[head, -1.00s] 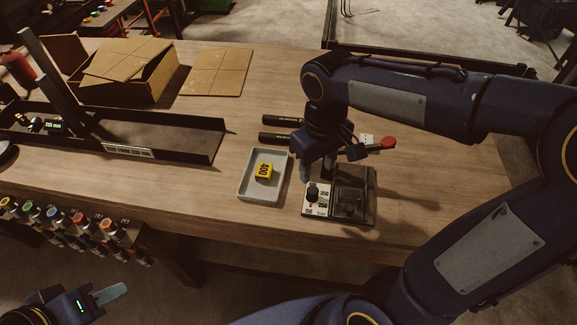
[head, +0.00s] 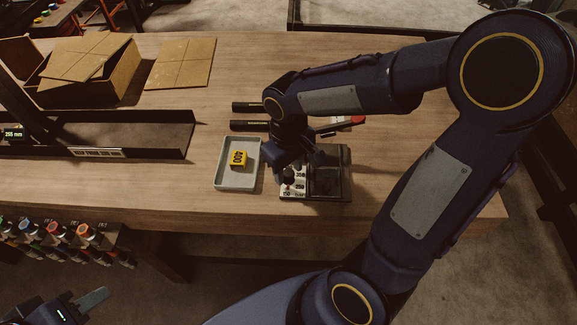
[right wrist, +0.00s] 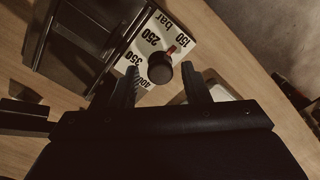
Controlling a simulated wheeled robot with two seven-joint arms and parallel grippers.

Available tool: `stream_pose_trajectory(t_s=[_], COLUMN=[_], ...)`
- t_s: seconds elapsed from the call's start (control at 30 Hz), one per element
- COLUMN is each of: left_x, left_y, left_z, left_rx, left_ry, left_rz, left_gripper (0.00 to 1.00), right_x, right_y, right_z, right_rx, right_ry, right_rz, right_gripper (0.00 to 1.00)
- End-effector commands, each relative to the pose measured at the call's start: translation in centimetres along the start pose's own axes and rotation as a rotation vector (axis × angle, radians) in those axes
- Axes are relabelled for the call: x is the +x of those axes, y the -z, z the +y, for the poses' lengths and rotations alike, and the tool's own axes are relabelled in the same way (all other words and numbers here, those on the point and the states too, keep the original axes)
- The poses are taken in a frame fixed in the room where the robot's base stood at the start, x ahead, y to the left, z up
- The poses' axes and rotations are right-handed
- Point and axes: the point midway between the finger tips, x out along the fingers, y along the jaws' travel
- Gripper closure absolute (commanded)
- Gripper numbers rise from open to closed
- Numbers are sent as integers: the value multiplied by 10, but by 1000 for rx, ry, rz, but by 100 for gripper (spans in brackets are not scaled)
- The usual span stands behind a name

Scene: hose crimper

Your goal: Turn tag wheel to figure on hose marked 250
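A black knob (right wrist: 160,68) with a red mark stands on a white dial plate (right wrist: 185,42) printed 150, 250, 350, 400 and bar. The red mark points toward the 150 side. The dial belongs to a dark crimper (head: 330,180) near the table's front edge. My right gripper (right wrist: 160,86) is open, its fingers on either side of the knob; contact cannot be told. Two black hoses (head: 262,107) (head: 250,125) lie behind; their markings are unreadable. My left gripper (head: 92,300) is low at left, away from the table.
A red-ended handle (head: 352,121) lies behind the crimper, partly hidden by my right arm. A black trough (head: 130,140) and an open cardboard box (head: 90,85) are at left. Coloured-cap bottles (head: 60,232) line a rack at the front left.

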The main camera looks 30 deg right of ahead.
Motion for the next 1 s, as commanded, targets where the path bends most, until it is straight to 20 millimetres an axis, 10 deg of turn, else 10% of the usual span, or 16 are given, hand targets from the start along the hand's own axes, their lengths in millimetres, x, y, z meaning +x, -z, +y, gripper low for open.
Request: stream_pose_trajectory(t_s=[0.3, 1.0], left_x=[0, -2], left_y=[0, 1], left_z=[0, 1], left_rx=[0, 0], left_ry=[0, 0], left_rz=[0, 0], left_gripper=[64, 64], right_x=[0, -1], right_y=[0, 0], right_z=[0, 0], right_rx=[0, -336], right_ry=[0, 0], right_rz=[1, 1], right_gripper=[98, 98])
